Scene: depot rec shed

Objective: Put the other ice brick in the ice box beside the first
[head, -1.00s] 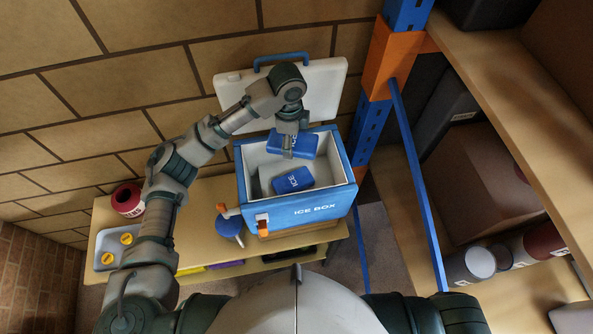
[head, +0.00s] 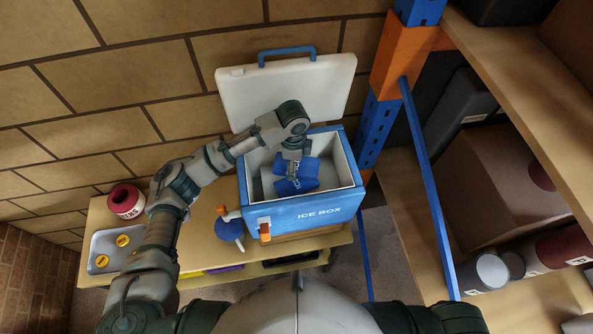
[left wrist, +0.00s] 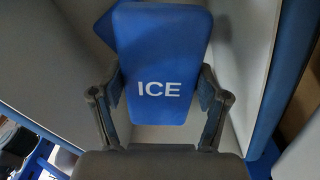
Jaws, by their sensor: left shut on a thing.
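The ice box (head: 320,212) is a blue, white-lined box on the bench, and its white lid (head: 295,92) stands open behind it. My left gripper (head: 294,168) reaches down inside the box, shut on a blue ice brick (head: 311,171). In the left wrist view this brick (left wrist: 162,50) shows its ICE lettering between the two fingers (left wrist: 162,88). The first ice brick (head: 286,188) is in the box, partly hidden by the held one; a blue corner of it (left wrist: 104,26) shows at the wrist view's upper left. I cannot tell whether the bricks touch. My right gripper is out of view.
A red ring-shaped thing (head: 126,201), a grey tray (head: 92,262) with yellow round pieces and a blue paddle (head: 229,231) lie left of the box. A blue and orange rack (head: 381,105) with loaded shelves stands close on the right.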

